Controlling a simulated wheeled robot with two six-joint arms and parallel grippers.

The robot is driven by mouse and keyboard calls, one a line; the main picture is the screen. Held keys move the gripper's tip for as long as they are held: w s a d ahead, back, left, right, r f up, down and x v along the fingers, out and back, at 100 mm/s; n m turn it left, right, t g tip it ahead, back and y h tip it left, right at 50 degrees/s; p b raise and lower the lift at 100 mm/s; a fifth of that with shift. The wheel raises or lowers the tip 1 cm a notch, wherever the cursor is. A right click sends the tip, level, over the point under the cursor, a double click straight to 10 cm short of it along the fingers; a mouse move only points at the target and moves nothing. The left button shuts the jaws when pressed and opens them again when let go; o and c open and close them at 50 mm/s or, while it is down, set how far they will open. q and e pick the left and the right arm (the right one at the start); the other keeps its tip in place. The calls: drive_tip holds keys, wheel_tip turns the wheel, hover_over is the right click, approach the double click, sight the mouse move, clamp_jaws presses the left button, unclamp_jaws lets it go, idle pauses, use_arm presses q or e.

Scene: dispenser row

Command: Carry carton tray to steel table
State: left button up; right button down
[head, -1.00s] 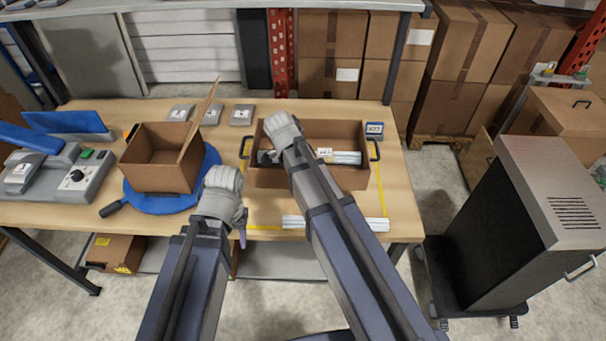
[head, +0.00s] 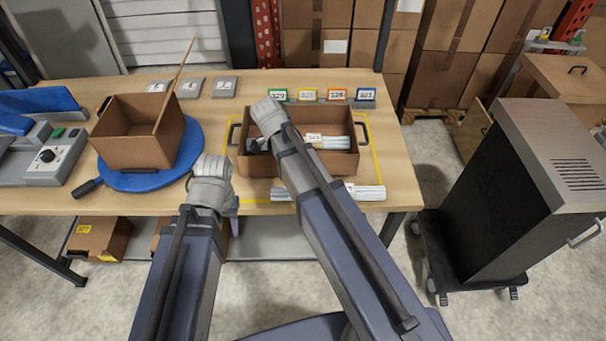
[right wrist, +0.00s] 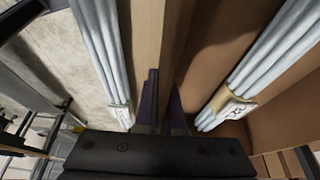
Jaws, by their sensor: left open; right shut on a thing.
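The carton tray (head: 345,165) is an open brown box with dark end handles, on or just above the wooden table. White bundles with a label lie in it. My right gripper (right wrist: 163,108) is shut on the carton tray's wall (right wrist: 183,40), with a bundle on each side of it in the right wrist view. I cannot make out a steel table.
The wooden table (head: 400,180) has a yellow outline around the tray and a white bundle (head: 350,192) in front. An open carton (head: 125,140) stands on a blue turntable (head: 188,160) to the left. A black wheeled cabinet (head: 480,190) stands right, past some bare floor.

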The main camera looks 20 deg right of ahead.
use_arm(q)
drive_tip(key=shift+f, duration=0.75)
use_arm(e)
drive_tip(key=shift+f, duration=0.75)
drive_tip(key=shift+f+b, duration=0.2)
drive_tip(key=shift+b, duration=0.25)
use_arm(q)
drive_tip(key=shift+f, duration=0.1)
use_arm(e)
drive_tip(key=c, duration=1)
unclamp_jaws()
drive_tip(key=shift+r, duration=0.2)
